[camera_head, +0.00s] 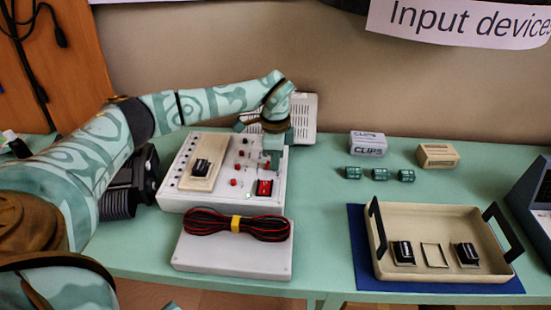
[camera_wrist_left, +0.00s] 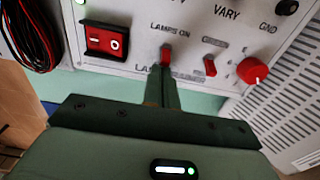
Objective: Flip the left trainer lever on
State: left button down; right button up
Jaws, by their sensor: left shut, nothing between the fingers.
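The trainer (camera_head: 178,190) is a white box with a sloped panel of knobs and switches. My left gripper (camera_head: 272,163) is over the panel's right part, pointing down, fingers shut and empty. In the left wrist view, its shut fingertips (camera_wrist_left: 161,72) are just below the left red lever (camera_wrist_left: 166,54), under the "LAMPS ON" label. They overlap the lever's lower end; I cannot tell whether they touch it. A second red lever (camera_wrist_left: 210,66) stands to its right. A red rocker switch (camera_wrist_left: 107,41) is to the left. The right gripper is not in view.
A red knob (camera_wrist_left: 252,71) is beside the levers. A bundled red-black cable (camera_head: 215,222) lies on a white box (camera_head: 195,255) in front of the trainer. A grey vented panel (camera_head: 304,112) stands behind. A beige tray (camera_head: 440,220) is at right; table between is clear.

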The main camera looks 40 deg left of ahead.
pick_arm(q)
jog(key=shift+s+a+t+h, duration=0.15)
jog(key=shift+t+h, duration=0.15)
jog(key=shift+h, duration=0.2)
jog(key=shift+h, duration=0.3)
jog(key=shift+a+r+t+h, duration=0.1)
jog(key=shift+r+t+h, duration=0.05)
jog(key=shift+t+h, duration=0.2)
jog(key=shift+s+a+r+p, duration=0.1)
jog(key=shift+a+r+p, duration=0.05)
jog(key=shift+p, duration=0.45)
jog(key=shift+s+a+p, duration=0.1)
jog(key=shift+p, duration=0.2)
jog(key=shift+s+a+t+h+p, duration=0.2)
jog(key=shift+t+h+p, duration=0.2)
jog(key=shift+h, duration=0.2)
jog(key=shift+s+a+t+h+p, duration=0.1)
jog(key=shift+a+t+h+p, duration=0.2)
jog(key=shift+h, duration=0.25)
jog(key=shift+d, duration=0.1)
jog(key=shift+w+r, duration=0.1)
jog(key=shift+r, duration=0.05)
